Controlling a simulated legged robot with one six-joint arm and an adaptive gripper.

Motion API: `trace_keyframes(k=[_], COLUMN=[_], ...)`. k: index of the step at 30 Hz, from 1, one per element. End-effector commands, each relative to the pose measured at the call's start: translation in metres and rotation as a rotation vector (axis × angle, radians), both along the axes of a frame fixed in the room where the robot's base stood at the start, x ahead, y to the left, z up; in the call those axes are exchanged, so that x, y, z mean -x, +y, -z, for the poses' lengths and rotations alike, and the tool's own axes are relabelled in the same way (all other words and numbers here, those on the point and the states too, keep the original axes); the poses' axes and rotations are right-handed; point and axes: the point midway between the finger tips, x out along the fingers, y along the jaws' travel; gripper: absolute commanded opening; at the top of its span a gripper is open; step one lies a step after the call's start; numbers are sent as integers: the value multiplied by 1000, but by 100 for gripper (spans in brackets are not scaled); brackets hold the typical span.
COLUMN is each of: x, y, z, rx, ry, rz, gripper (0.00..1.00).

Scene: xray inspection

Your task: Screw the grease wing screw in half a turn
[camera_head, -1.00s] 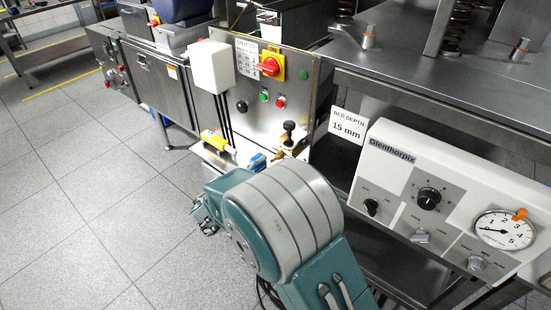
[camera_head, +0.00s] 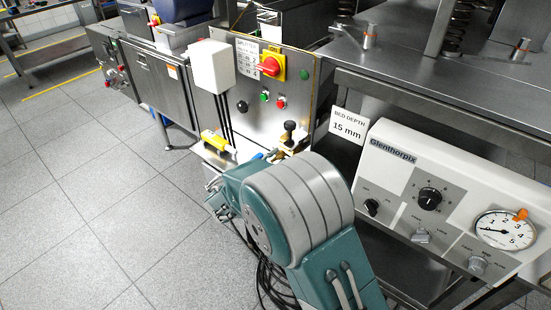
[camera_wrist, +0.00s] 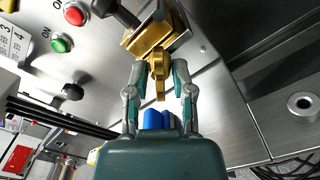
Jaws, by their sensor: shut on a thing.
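The grease wing screw (camera_wrist: 158,64) is a brass piece hanging from the underside of a brass valve body (camera_wrist: 150,38) in the wrist view. My gripper (camera_wrist: 159,76) has one fingertip on each side of the screw and is shut on it. In the head view the brass fitting with its black knob (camera_head: 289,126) stands upright at the corner of the steel panel. My arm hides the screw and the fingertips there. A blue part (camera_wrist: 153,120) shows between the finger bases in the wrist view.
A steel panel (camera_head: 245,85) with a red rotary switch (camera_head: 269,67) and buttons stands behind the fitting. A yellow cylinder (camera_head: 214,140) lies left of it. A white control panel (camera_head: 385,150) with a dial (camera_head: 504,230) is at right. The floor at left is clear.

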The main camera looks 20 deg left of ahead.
Motion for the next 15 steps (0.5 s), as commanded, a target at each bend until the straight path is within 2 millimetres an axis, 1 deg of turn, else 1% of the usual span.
trace_keyframes(k=[8,15], x=[0,0], y=[-1,-1], z=[0,0], rx=[-82,-248], ry=[-33,-101], rz=[1,2], gripper=[0,0])
